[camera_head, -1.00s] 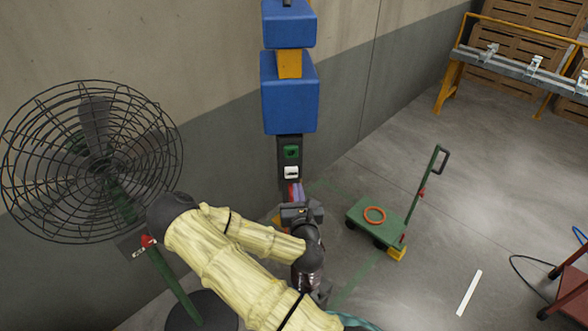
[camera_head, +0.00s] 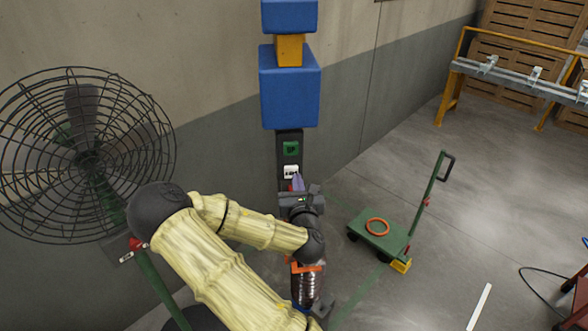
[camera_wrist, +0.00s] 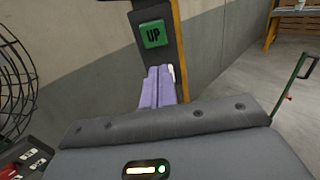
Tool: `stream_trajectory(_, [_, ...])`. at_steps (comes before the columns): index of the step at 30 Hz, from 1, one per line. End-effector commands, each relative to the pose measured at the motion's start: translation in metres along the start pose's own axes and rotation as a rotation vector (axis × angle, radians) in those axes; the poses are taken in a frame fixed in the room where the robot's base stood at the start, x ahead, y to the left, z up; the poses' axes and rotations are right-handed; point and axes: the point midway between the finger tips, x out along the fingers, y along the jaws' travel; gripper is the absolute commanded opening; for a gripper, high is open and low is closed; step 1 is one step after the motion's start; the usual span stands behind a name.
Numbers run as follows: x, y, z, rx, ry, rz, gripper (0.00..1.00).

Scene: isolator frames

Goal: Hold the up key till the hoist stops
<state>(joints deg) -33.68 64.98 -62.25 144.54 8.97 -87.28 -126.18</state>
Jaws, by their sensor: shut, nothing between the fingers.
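The green UP key (camera_head: 291,148) sits on a dark upright key panel (camera_head: 289,137) below blue padded blocks. It also shows large in the wrist view (camera_wrist: 153,33), unobstructed. A white key (camera_head: 291,171) is below it on the same panel. My gripper (camera_head: 297,182) is shut with nothing in it. Its purple fingers (camera_wrist: 157,86) are together, below the UP key and in front of the panel near the white key, which they mostly hide in the wrist view. The fingertips look apart from the UP key; whether they touch the panel I cannot tell.
A caged fan (camera_head: 88,155) stands at the left, near my arm. A green cart (camera_head: 380,232) with an orange ring (camera_head: 377,227) is on the floor right of the panel. Blue blocks (camera_head: 290,87) are above the panel. Open floor lies to the right.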

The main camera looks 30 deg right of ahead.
Motion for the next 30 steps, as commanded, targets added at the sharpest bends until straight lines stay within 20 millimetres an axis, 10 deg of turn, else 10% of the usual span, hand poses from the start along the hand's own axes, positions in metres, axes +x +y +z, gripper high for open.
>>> stream_trajectory(16, [0.077,0.000,0.005,0.001,-0.001,0.001,0.00])
stream_trajectory(30, [0.088,0.000,0.001,0.000,0.000,0.000,0.00])
